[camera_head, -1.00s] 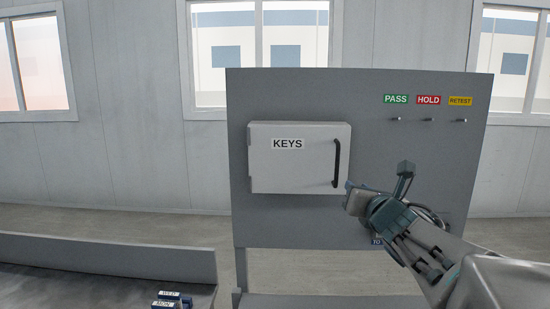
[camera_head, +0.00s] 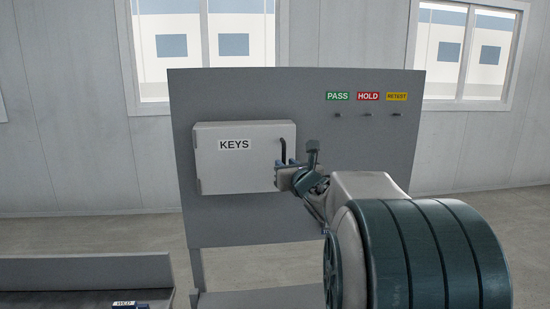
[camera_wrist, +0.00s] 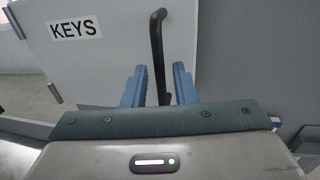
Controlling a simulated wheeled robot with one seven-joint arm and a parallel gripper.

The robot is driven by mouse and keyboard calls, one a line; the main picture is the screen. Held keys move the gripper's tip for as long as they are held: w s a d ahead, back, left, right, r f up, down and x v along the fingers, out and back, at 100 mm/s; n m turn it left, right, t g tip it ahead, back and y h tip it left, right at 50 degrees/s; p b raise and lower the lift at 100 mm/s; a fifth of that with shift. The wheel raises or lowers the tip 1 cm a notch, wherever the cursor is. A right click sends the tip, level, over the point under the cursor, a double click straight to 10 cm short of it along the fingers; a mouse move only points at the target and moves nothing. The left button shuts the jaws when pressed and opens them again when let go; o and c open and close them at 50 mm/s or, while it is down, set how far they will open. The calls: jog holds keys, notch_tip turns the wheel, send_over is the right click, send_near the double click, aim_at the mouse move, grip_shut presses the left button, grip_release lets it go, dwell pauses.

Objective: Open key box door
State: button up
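The key box (camera_head: 235,165) is a light grey box labelled KEYS on a dark grey panel, and its door looks shut. Its black bar handle (camera_head: 284,150) stands upright at the door's right side. My gripper (camera_head: 279,166) is at the lower part of the handle in the head view. In the wrist view the key box door (camera_wrist: 110,62) fills the upper left, and the handle (camera_wrist: 157,45) runs down between the two blue fingers of my gripper (camera_wrist: 160,86). The fingers are apart, with a gap on each side of the handle. The handle's lower end is hidden in the head view.
The grey panel (camera_head: 350,150) carries PASS (camera_head: 338,96), HOLD (camera_head: 368,96) and RETEST (camera_head: 397,96) labels with small hooks below. A low grey bench (camera_head: 85,270) with a WED-labelled item (camera_head: 124,304) is at the lower left. Windows are behind.

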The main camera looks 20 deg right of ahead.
jog(key=shift+w+d+p, duration=0.1)
jog(key=shift+w+p, duration=0.25)
jog(key=shift+w, duration=1)
grip_shut()
jog(key=shift+s, duration=0.1)
